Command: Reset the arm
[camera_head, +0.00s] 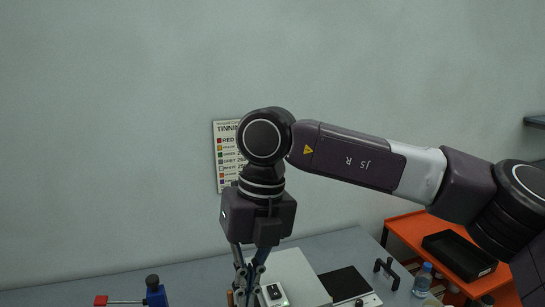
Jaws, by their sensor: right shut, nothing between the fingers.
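My right arm (352,157) comes in from the right, with its forearm raised across the middle of the view. My right gripper (246,276) hangs down from the wrist, pointing at the grey table. Its fingers are close together and nothing shows between them. The fingertips reach the bottom of the view, in front of a pale box-like device (297,277). Whether they touch anything cannot be told. My left gripper is not in view.
A blue and red tool (154,292) stands at the lower left. A black pad (345,284) and a black handle-like part (386,272) lie to the right. An orange cart (405,229) holds a black tray (459,256). A bottle (422,280) stands near it. A sign (226,158) hangs behind my wrist.

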